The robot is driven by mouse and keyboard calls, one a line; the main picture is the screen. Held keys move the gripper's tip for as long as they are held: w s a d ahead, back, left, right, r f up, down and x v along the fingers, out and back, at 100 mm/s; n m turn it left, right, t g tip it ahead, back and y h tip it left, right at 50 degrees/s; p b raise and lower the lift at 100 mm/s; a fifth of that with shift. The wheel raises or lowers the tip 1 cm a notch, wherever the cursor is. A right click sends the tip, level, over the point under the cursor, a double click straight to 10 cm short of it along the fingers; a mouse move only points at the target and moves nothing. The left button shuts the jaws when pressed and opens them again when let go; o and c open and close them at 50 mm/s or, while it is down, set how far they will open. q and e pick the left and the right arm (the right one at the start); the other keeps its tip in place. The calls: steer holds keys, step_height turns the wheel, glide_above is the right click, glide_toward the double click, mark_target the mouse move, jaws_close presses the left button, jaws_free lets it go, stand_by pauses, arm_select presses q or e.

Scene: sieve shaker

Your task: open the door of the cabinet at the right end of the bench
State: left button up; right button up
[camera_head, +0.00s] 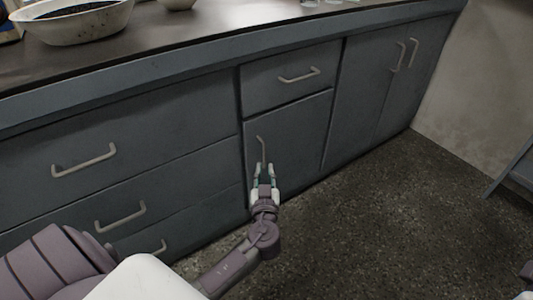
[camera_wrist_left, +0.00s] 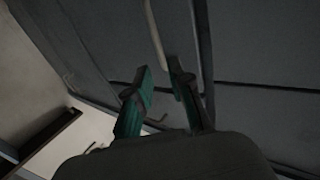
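The bench's right end has a tall grey cabinet door pair (camera_head: 385,85) with two upright handles (camera_head: 405,55) side by side; both doors look shut. Left of it, under a drawer, is a single grey door (camera_head: 300,140), also shut, with an upright handle (camera_head: 262,149) near its left edge. My left gripper (camera_head: 265,167) is in front of this single door, just below the handle, with its fingers apart. In the left wrist view the handle bar (camera_wrist_left: 153,28) lies just beyond the gap between the open fingertips (camera_wrist_left: 158,68). Contact is not visible.
A drawer (camera_head: 292,78) is above the single door, and wide drawers (camera_head: 120,130) are to the left, all shut. A white bowl (camera_head: 75,28) stands on the benchtop. The speckled floor (camera_head: 390,220) is clear ahead of the right end. A grey frame (camera_head: 515,170) stands at the right edge.

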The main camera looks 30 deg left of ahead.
mark_target(264, 152)
arm_select(q)
steer(key=b+x, duration=0.1)
steer(key=x, duration=0.8)
jaws_close()
